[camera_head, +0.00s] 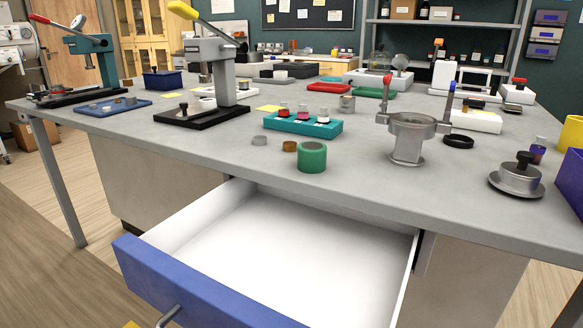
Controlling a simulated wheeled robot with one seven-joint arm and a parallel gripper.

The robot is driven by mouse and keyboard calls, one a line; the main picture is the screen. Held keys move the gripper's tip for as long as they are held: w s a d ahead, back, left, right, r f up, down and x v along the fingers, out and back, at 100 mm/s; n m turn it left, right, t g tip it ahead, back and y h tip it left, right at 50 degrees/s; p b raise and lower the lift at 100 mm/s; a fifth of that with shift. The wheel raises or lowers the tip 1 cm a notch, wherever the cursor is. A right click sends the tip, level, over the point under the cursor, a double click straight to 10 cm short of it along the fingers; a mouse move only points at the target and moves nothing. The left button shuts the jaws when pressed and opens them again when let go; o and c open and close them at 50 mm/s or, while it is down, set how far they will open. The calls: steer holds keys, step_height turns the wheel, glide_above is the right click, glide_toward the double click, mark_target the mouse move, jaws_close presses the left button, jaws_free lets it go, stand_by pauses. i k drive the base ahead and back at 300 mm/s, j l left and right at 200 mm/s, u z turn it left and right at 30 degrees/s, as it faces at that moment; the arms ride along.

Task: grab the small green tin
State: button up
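A small green tin (312,157) stands upright on the grey bench top near its front edge, above the open drawer.
An empty white drawer with a blue front (200,290) juts out below the tin. Two small discs (290,146) lie left of it, a teal rack (303,124) stands behind, and a metal clamp stand (408,140) is to the right. A lever press (212,75) stands back left.

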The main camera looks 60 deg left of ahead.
mark_target(312, 155)
steer(key=k+u, duration=0.15)
steer(key=u, duration=0.25)
steer(key=k+l+u, duration=0.1)
steer(key=u, duration=0.3)
steer(key=k+u, duration=0.15)
steer(key=u, duration=1.1)
steer(key=i+l+u, duration=0.2)
steer(key=l, duration=0.2)
steer(key=k, duration=0.1)
